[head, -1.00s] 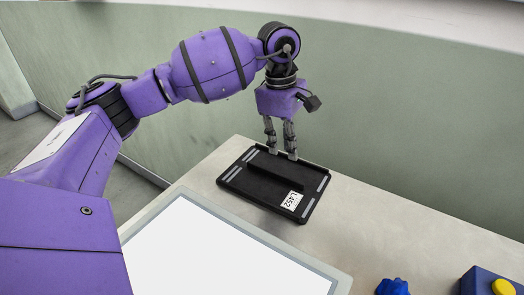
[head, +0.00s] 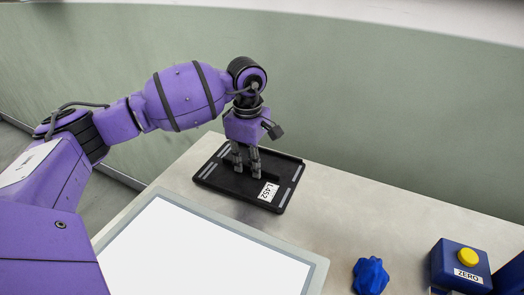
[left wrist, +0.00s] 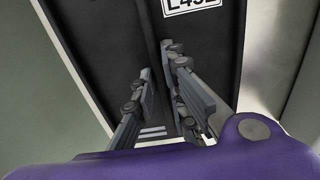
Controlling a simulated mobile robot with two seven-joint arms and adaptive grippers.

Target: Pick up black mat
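The black mat (head: 225,182) is a flat, tray-like black plate with a raised edge, grey strips, a central ridge and a white "L452" label. It lies on the pale bench. In the left wrist view the mat (left wrist: 105,50) fills the upper middle. My left gripper (head: 247,172) points down over the mat's middle. In the left wrist view its fingers (left wrist: 160,60) are apart, one on each side of the ridge, with a gap showing. I cannot tell whether the fingertips touch the mat. My right gripper is not in view.
A white panel with a grey frame (head: 312,270) lies in front of the mat. A blue knobbly object (head: 370,276) and a blue box with a yellow button marked "ZERO" (head: 460,266) stand at right. A green wall rises behind. The bench between mat and box is clear.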

